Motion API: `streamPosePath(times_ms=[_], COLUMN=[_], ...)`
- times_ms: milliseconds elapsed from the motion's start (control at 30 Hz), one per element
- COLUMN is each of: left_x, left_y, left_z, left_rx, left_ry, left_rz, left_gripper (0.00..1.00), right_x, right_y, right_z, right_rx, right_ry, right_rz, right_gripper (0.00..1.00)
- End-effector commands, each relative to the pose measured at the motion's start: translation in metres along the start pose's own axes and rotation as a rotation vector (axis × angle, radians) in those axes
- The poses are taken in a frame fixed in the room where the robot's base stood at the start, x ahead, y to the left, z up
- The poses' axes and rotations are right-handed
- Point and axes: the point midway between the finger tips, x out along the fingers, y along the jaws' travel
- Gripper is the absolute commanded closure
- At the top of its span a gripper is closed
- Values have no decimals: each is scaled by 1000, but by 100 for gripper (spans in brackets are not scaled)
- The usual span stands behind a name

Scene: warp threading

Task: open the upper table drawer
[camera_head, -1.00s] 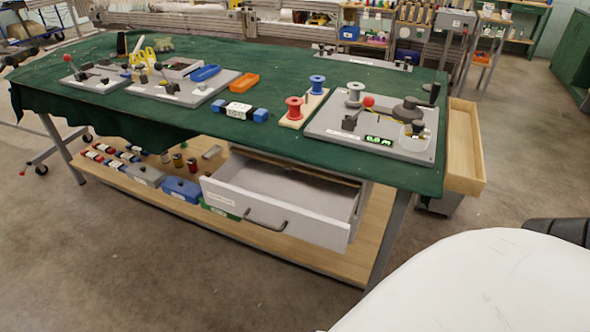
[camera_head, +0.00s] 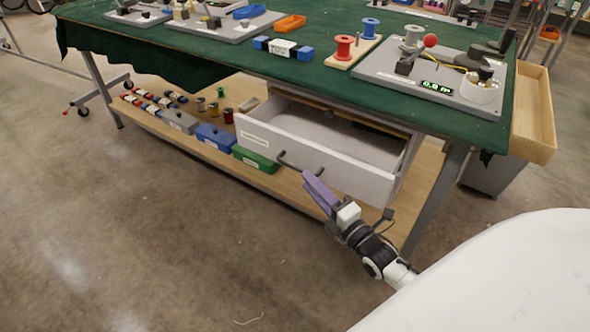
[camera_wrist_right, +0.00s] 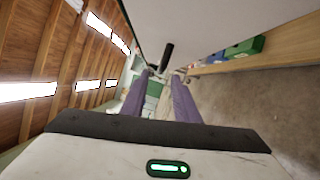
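The light grey table drawer (camera_head: 330,165) hangs under the green-covered table (camera_head: 330,72) and stands pulled out, its inside empty where it shows. Its dark bar handle (camera_head: 298,166) is on the front panel. My right gripper (camera_head: 307,178) has purple fingers and is just in front of the handle. In the right wrist view, the two fingers (camera_wrist_right: 159,74) are apart with nothing held. The dark handle (camera_wrist_right: 167,55) shows between and beyond their tips; I cannot tell whether they touch it. My left gripper is not in view.
A wooden lower shelf (camera_head: 285,185) carries a green box (camera_head: 254,159), a blue box (camera_head: 214,137) and spools. A table leg (camera_head: 437,200) stands right of the drawer. A wooden tray (camera_head: 535,115) juts from the table's right end. The floor in front is clear.

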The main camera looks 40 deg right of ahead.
Motion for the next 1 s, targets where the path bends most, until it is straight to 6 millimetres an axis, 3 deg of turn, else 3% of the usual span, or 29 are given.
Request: streamPosePath(times_ms=[200,400,800,967,1000], left_x=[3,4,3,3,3], left_y=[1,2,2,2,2], left_z=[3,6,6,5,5], left_rx=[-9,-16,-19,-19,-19], left_ry=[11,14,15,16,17], left_rz=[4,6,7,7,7], left_gripper=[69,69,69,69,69], right_x=[44,68,76,76,76], right_y=[-1,-2,-1,-1,-1], right_z=[0,-1,-1,-1,-1], right_rx=[2,2,3,3,4], right_ry=[0,1,1,1,1], right_rz=[2,-2,-3,-3,-3], right_gripper=[72,72,72,99,100])
